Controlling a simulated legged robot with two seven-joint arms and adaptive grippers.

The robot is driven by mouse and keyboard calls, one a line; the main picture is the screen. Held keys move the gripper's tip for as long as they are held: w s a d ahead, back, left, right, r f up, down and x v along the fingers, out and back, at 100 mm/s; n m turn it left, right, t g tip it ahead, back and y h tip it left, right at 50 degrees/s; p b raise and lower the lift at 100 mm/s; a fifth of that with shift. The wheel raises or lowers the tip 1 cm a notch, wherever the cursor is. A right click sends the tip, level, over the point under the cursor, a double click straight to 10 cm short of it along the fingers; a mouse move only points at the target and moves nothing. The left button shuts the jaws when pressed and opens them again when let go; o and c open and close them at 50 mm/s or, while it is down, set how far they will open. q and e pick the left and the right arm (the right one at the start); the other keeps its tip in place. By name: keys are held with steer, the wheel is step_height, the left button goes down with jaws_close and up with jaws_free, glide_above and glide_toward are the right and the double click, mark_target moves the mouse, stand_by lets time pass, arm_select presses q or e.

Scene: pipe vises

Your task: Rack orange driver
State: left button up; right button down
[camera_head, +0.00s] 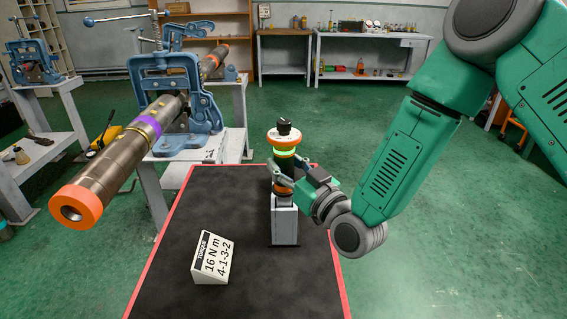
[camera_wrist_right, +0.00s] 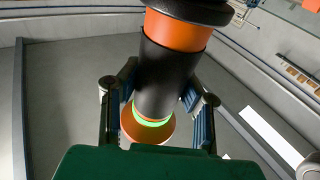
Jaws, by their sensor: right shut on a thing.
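The orange driver (camera_head: 284,140) is upright, with a black knob on top, an orange and white collar, a glowing green ring and a dark body. My right gripper (camera_head: 286,172) is shut around its body from the right. In the right wrist view the driver (camera_wrist_right: 172,70) passes between the two fingers of the gripper (camera_wrist_right: 156,108). A grey stand (camera_head: 285,222) on the black mat is directly below the driver. The driver's lower end meets or overlaps the stand's top; I cannot tell if it is seated. My left gripper is out of view.
A white torque sign (camera_head: 212,262) reading "16 N m 4-1-3-2" stands left of the stand on the red-edged black mat (camera_head: 260,295). A blue pipe vise (camera_head: 176,100) holds a long pipe (camera_head: 125,150) with an orange end, jutting toward the lower left. The mat's front is clear.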

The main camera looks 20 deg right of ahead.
steer(key=shift+f+b, duration=1.2)
steer(key=shift+f, duration=0.3)
stand_by(1.0)
steer(key=shift+f, duration=0.2)
stand_by(0.6)
steer(key=c, duration=1)
jaws_free()
steer(key=shift+s+f, duration=0.1)
steer(key=shift+s, duration=0.15)
steer(key=v, duration=1.1)
steer(key=shift+s+d, duration=0.1)
steer(key=shift+s, duration=0.15)
